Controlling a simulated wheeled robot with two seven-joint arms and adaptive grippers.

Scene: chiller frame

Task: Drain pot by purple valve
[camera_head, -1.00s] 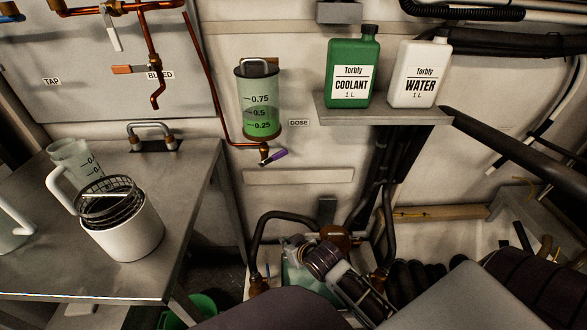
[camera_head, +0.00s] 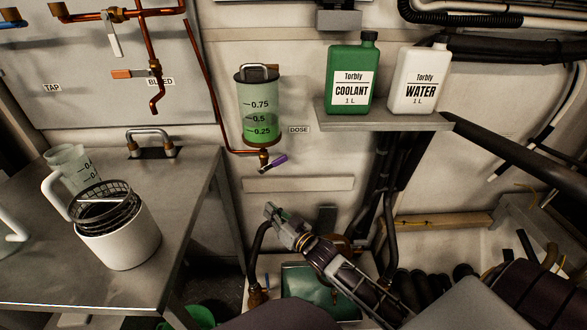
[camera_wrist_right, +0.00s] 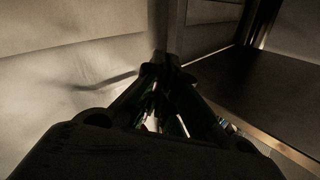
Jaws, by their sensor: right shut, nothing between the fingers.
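The clear pot (camera_head: 258,92), marked 0.25 to 0.75, hangs on the wall and holds green liquid to about the 0.5 mark. Below it is a copper fitting with the purple valve (camera_head: 273,163), its handle slanting up to the right. My right gripper (camera_head: 269,208) is shut and empty. It is below the purple valve and apart from it, its arm coming from the lower right. In the right wrist view the dark fingers (camera_wrist_right: 162,62) point towards the pale wall and a metal edge; the valve is not visible there. My left gripper is not in view.
A green coolant bottle (camera_head: 351,78) and a white water bottle (camera_head: 418,78) stand on a wall shelf (camera_head: 390,121). A metal table (camera_head: 185,205) at left holds a white container (camera_head: 122,240) with a mesh basket. A green tub (camera_head: 200,314) is below. Black hoses run near my right arm.

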